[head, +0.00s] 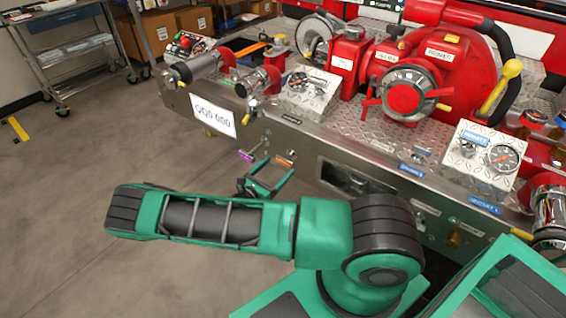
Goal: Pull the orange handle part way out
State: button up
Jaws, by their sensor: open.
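My own arm hides the lower part of the view, and how far the handle stands out is too small to judge.
A purple handle (247,155) sits just left of the orange one. The bumper (300,125) carries a red pump (440,65), gauge panels and chrome outlets. A recessed opening (345,180) lies to the right.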

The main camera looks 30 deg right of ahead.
aim_at(284, 162)
jog(key=x, duration=0.5)
jog(key=shift+w+d, duration=0.15)
jog(key=shift+d, duration=0.2)
jog(key=c, duration=1.5)
